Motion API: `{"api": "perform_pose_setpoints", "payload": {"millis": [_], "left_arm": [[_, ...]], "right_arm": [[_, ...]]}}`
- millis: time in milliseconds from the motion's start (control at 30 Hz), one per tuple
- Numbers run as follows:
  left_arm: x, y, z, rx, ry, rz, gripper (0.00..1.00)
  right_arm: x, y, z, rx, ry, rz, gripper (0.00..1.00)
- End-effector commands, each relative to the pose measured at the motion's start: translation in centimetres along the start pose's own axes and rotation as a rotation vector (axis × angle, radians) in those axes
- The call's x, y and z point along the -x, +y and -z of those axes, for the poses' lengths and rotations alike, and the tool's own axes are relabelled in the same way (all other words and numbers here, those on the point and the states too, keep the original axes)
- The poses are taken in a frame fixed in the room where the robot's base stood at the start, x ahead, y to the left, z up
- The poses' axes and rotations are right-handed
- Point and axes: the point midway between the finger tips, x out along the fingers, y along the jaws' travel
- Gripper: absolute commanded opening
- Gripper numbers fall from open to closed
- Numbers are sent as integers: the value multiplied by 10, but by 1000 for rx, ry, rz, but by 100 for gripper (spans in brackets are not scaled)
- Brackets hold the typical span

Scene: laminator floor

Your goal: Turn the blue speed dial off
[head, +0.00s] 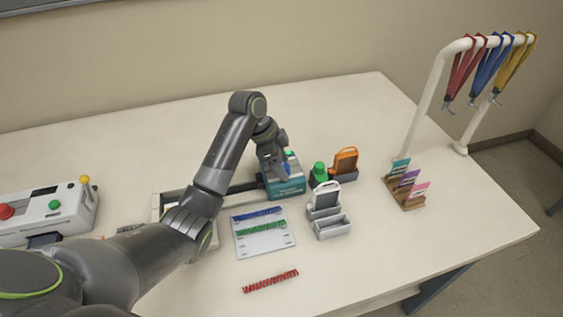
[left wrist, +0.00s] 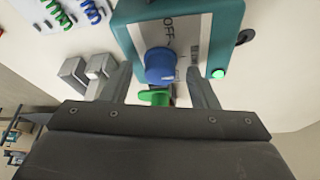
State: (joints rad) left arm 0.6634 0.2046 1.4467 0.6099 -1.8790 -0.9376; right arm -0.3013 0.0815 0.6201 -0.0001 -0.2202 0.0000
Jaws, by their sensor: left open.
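The blue speed dial (left wrist: 160,63) sits on the light face panel of a teal machine (left wrist: 133,12), with the word OFF printed above it in the left wrist view. A pale mark shows at the dial's lower right, away from that word. The teal machine (head: 287,188) also stands mid-table in the head view, partly behind my arm. My left gripper (left wrist: 158,72) is open, its fingers on either side of the dial in the picture; I cannot tell whether they touch it. In the head view my left gripper (head: 279,160) is over the machine. My right gripper is not in view.
A green lamp (left wrist: 217,74) is lit beside the dial panel. A green-topped item (head: 319,171), an orange holder (head: 345,161) and grey holders (head: 331,226) stand right of the machine. A sheet with coils (head: 264,243) lies in front.

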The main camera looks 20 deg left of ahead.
Motion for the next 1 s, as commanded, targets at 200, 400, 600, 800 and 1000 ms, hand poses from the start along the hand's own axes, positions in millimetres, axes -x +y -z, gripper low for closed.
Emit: {"api": "perform_pose_setpoints", "payload": {"millis": [200,400,600,800,1000], "left_arm": [[0,0,0,0,0,0,28],[0,0,0,1,0,0,10],[2,0,0,25,-1,9,10],[5,2,2,112,-1,42,10],[7,3,3,260,-1,104,10]], "right_arm": [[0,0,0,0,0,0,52],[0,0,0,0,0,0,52],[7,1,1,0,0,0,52],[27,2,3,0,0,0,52],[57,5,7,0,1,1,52]]}}
